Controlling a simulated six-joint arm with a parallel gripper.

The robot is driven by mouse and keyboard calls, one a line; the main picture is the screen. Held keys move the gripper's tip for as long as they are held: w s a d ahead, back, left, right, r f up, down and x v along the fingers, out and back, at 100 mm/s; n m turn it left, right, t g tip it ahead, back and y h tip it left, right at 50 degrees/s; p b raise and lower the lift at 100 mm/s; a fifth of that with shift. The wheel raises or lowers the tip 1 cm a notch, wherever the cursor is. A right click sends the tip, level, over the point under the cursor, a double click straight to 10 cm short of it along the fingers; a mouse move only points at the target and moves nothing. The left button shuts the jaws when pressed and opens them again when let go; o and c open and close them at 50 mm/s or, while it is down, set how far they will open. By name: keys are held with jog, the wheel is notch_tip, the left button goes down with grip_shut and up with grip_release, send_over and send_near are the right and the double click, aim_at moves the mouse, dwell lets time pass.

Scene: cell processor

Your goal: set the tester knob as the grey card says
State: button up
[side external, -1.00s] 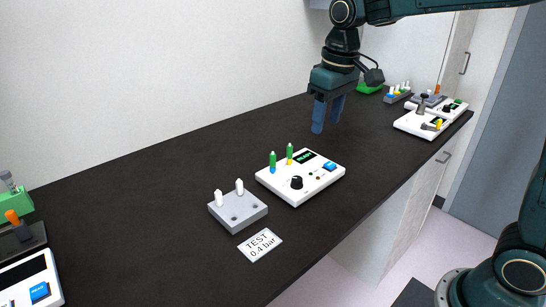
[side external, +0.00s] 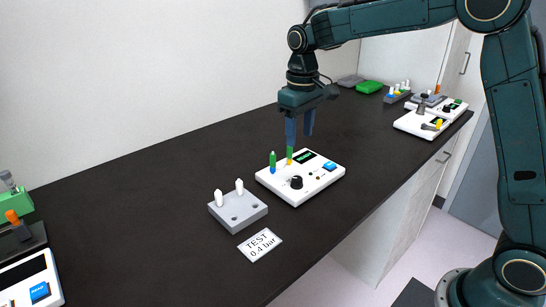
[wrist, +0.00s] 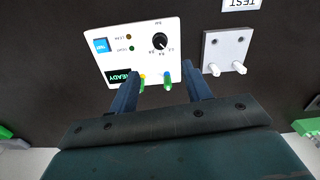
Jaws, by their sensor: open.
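The white tester (side external: 318,184) lies on the dark bench, with a black knob (side external: 296,182), a blue button (side external: 329,167) and a dark display. In the wrist view the knob (wrist: 160,41) has a small numbered scale, and the display (wrist: 122,78) reads READY. Two green-topped plugs stand at its rear edge, one blue-based (side external: 272,162) and one yellow-based (side external: 290,155). The card (side external: 260,245) reads "TEST 0.4 bar" and looks white. My gripper (side external: 299,140) is open above the tester's back edge, its near finger in line with the yellow-based plug. Contact cannot be told.
A grey block (side external: 238,211) with two white pegs and empty holes stands left of the tester. Other devices (side external: 428,122) and a green block (side external: 369,87) sit at the far right. More equipment (side external: 28,280) is at the near left. The bench between is clear.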

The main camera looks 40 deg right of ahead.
aim_at(297, 178)
notch_tip(297, 178, down, 13)
jog(key=shift+r, duration=0.1)
dwell(0.5)
jog(key=c, duration=1)
